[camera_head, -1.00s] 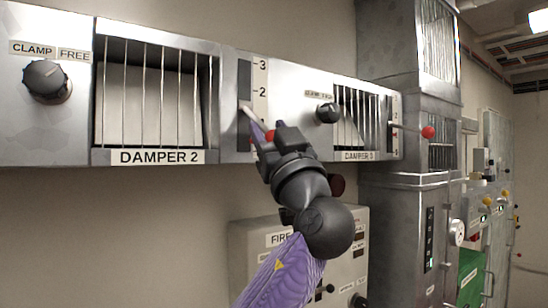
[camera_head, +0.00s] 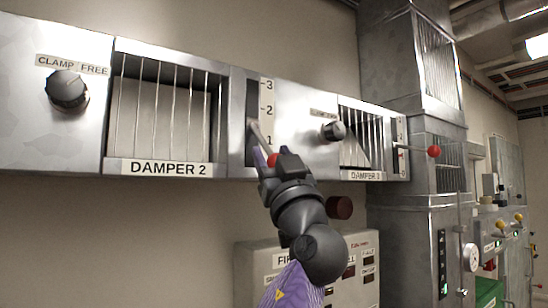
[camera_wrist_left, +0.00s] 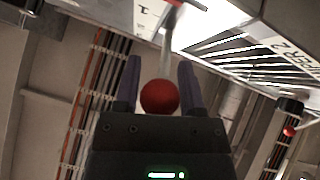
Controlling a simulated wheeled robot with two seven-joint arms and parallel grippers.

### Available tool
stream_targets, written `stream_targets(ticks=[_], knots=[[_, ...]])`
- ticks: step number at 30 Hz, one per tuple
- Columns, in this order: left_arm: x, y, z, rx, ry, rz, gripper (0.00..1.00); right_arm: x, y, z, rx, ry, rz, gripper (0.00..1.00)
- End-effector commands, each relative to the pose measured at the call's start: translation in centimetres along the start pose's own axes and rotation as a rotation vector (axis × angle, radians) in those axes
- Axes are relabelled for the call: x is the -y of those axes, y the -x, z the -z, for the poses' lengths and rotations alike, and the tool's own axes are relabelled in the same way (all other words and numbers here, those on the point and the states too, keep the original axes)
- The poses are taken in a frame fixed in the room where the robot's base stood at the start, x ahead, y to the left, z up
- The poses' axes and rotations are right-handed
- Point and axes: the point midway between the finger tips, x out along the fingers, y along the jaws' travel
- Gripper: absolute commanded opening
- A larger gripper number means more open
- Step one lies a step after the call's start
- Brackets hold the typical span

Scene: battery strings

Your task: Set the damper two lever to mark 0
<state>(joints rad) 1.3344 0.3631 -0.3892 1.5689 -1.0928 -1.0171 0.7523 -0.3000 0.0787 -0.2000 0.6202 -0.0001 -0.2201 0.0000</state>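The damper two lever is a pale rod (camera_head: 258,133) with a red ball knob (camera_head: 272,160). It comes out of a dark slot beside a white scale (camera_head: 267,97) where 3, 2 and 1 show; the scale's lower end is hidden by my gripper. The rod leaves the slot between the heights of 2 and 1 and slants down toward me. The left wrist view shows the red knob (camera_wrist_left: 160,97) between both fingers, with the rod (camera_wrist_left: 167,55) beyond.
The DAMPER 2 grille (camera_head: 165,110) and a clamp knob (camera_head: 68,90) are left of the lever. Another knob (camera_head: 334,131) and the damper 3 grille (camera_head: 358,138) with its red-knobbed lever (camera_head: 433,151) are to the right. A fire panel (camera_head: 350,265) is below.

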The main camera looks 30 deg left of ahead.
Motion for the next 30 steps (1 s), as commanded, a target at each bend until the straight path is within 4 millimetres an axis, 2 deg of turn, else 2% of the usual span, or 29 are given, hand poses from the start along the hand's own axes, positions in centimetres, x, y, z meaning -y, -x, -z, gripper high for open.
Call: stream_targets(ticks=[1, 3, 4, 12, 14, 22, 26, 30], knots=[[0.0, 0.0, 0.0, -0.001, 0.000, 0.000, 0.63, 0.0, 0.0, 0.0, 0.000, 0.000, 0.000, 0.93], [0.0, 0.0, 0.0, -0.001, 0.000, 0.000, 0.78, -0.1, 0.0, 0.0, 0.000, 0.000, -0.001, 0.93], [0.0, 0.0, 0.0, -0.002, 0.000, 0.000, 0.81, -0.1, 0.0, 0.0, 0.000, 0.000, -0.001, 0.93], [0.0, 0.2, 0.0, -0.004, 0.001, 0.000, 0.81, -0.1, -0.2, -0.1, 0.001, 0.000, -0.002, 0.93], [0.0, 1.1, -0.1, -0.004, 0.003, -0.002, 0.81, -0.1, -0.8, -0.1, 0.001, 0.001, -0.002, 0.93], [0.0, 8.0, -0.4, -0.001, 0.004, -0.003, 0.81, -0.2, -4.3, -0.7, 0.007, 0.008, -0.005, 0.93], [0.0, 9.7, -0.2, -0.002, 0.002, -0.001, 0.81, -0.5, -4.9, -0.8, 0.010, 0.012, -0.010, 0.93], [0.0, 10.0, 0.0, -0.002, 0.000, -0.001, 0.81, -0.9, -4.9, -0.9, 0.012, 0.014, -0.016, 0.93]])
